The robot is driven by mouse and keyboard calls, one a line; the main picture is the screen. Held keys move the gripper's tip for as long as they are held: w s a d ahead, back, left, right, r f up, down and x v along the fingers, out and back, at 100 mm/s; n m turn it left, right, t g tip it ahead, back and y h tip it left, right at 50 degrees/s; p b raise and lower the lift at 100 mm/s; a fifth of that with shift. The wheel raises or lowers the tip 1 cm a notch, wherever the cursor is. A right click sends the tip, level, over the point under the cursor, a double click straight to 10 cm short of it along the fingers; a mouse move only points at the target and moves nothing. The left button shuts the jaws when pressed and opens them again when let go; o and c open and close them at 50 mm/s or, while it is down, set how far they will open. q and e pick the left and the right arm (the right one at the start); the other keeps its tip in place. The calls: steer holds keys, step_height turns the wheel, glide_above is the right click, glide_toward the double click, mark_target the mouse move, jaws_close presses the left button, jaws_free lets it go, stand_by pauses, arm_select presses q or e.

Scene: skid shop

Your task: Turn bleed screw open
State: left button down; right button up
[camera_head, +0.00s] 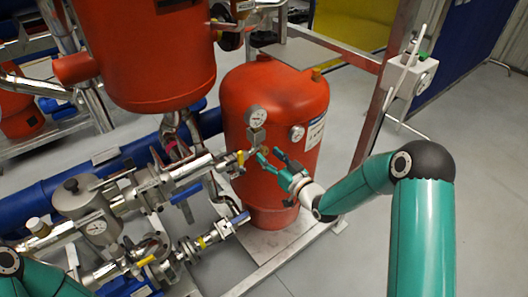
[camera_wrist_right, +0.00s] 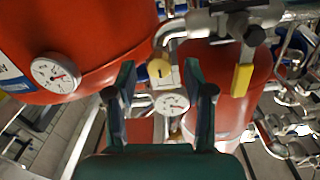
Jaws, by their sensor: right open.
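My right gripper (camera_head: 269,156) is open, in front of the red vessel (camera_head: 262,90), close to the small pipe fittings below a round gauge (camera_head: 256,116). In the right wrist view its two dark fingers (camera_wrist_right: 160,82) stand apart, with a small yellow part on a metal block (camera_wrist_right: 159,70) beyond and between them. I cannot tell for sure whether this yellow part is the bleed screw. The fingers appear empty, and contact cannot be told. My left gripper is not in view; only part of my left arm shows at the lower left in the head view.
A yellow-handled valve (camera_wrist_right: 242,80) is right of the fingers. A white gauge (camera_wrist_right: 172,103) shows between them, another (camera_wrist_right: 56,74) at left. Metal piping (camera_head: 145,190) crowds the left; a frame post (camera_head: 385,90) stands right of the vessel. Floor (camera_head: 480,190) at right is clear.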

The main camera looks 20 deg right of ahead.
steer(key=shift+x, duration=0.8)
steer(key=shift+c, duration=0.4)
